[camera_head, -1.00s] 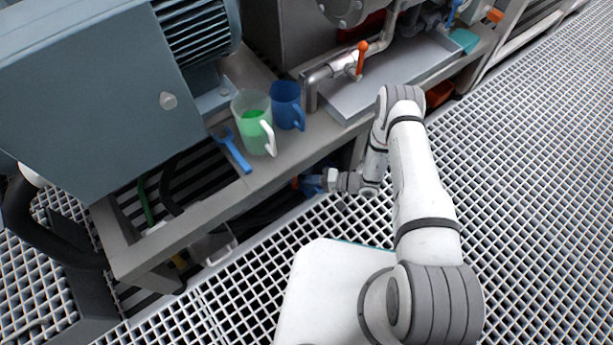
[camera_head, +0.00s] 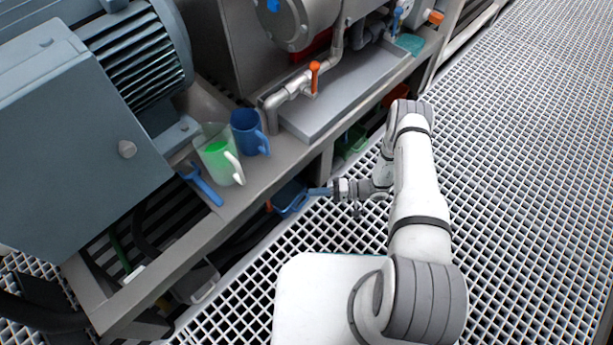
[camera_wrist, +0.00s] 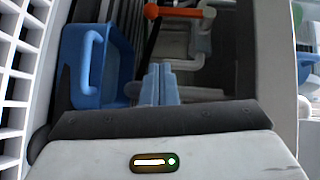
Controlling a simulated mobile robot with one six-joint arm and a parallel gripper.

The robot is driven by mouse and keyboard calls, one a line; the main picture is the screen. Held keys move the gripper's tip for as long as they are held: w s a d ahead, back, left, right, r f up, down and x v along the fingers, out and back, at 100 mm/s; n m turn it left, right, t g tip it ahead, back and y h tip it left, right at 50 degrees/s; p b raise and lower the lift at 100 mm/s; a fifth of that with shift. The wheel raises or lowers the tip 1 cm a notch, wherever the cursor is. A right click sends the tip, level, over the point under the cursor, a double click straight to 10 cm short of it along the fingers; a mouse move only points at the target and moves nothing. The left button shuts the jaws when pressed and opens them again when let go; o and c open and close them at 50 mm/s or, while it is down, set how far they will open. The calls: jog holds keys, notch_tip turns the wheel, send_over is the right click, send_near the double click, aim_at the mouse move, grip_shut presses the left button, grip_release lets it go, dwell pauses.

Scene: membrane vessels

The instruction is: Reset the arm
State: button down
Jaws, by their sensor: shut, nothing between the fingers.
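My gripper (camera_head: 318,191) is at the end of the white arm, low beside the front edge of the metal bench and above the floor grating. Its blue fingers also show in the wrist view (camera_wrist: 159,84), closed together with nothing between them. In the head view the fingers point left toward a blue bin (camera_head: 290,198) under the bench. In the wrist view this blue bin (camera_wrist: 97,66), with a handle, is just left of the fingers and looks apart from them.
A jug with green contents (camera_head: 217,158), a blue jug (camera_head: 248,133) and a blue scoop (camera_head: 205,186) are on the bench. An orange-handled valve (camera_head: 314,75) is over a metal tray (camera_head: 345,95). A green bin (camera_head: 352,141) is under the bench. Grating (camera_head: 530,150) at right is open.

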jog(key=shift+d, duration=0.1)
jog(key=d+r+n+g+h+p, duration=0.1)
jog(key=r+h+p, duration=0.3)
jog(key=r, duration=1.1)
jog(key=w+d+r+g+h+p, duration=0.15)
jog(key=r+p, duration=0.45)
jog(key=r, duration=1)
jog(key=d+r+n+g+h+p, duration=0.15)
jog(key=r+p, duration=0.45)
jog(key=r, duration=0.9)
jog(key=s+d+r+m+t+h+p, duration=0.1)
jog(key=s+r+p, duration=0.4)
jog(key=r, duration=0.8)
jog(key=s+d+r+m+t+h+p, duration=0.2)
jog(key=s+d+r+t+h+p, duration=0.2)
jog(key=r, duration=0.8)
jog(key=s+d+r+m+t+h+p, duration=0.1)
jog(key=s+d+r+h+p, duration=0.3)
jog(key=s+r+p, duration=0.4)
notch_tip(320, 180, up, 6)
jog(key=shift+s+d+f+t+h, duration=0.2)
jog(key=shift+s+d+t+h, duration=0.2)
jog(key=shift+d+t, duration=0.45)
